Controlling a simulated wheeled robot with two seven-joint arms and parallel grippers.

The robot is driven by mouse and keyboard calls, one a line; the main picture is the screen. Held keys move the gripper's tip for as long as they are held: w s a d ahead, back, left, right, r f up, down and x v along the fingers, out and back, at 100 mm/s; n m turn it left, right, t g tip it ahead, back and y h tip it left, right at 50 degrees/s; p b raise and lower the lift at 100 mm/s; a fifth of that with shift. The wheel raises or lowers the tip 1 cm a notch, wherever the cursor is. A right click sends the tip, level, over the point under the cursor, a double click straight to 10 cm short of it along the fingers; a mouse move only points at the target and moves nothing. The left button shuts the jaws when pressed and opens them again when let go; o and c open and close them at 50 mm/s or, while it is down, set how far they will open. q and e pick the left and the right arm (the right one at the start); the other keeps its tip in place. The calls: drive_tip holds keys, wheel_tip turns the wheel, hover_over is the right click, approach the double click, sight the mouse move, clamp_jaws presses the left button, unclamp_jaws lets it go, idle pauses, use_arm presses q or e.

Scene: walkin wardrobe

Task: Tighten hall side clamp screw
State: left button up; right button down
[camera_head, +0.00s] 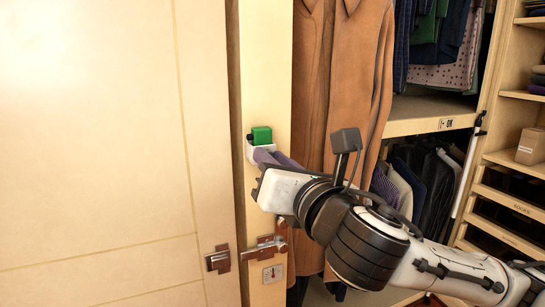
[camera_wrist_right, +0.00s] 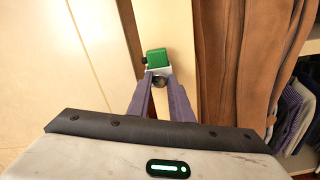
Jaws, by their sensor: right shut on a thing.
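The clamp, a green block (camera_head: 261,135) on a pale bracket (camera_head: 252,152), sits on the pale wooden door post. In the wrist view the green block (camera_wrist_right: 157,59) has a dark knob on its left side. Below it is a dark round screw head (camera_wrist_right: 159,81). My right gripper (camera_head: 266,157) reaches in from the right, and its purple fingers (camera_wrist_right: 160,90) are shut on the screw head, one on each side. In the head view my gripper hides the screw. My left gripper is not in view.
A pale door (camera_head: 110,130) fills the left, with a metal latch (camera_head: 265,247) below the clamp. A brown coat (camera_head: 350,80) hangs close behind my right gripper. Shelves and hanging clothes stand to the right.

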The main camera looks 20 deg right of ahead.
drive_tip(key=shift+d+f+m+p, duration=0.1)
drive_tip(key=shift+m+p, duration=1.7)
drive_tip(key=shift+m, duration=5.3)
drive_tip(key=c, duration=1.6)
unclamp_jaws()
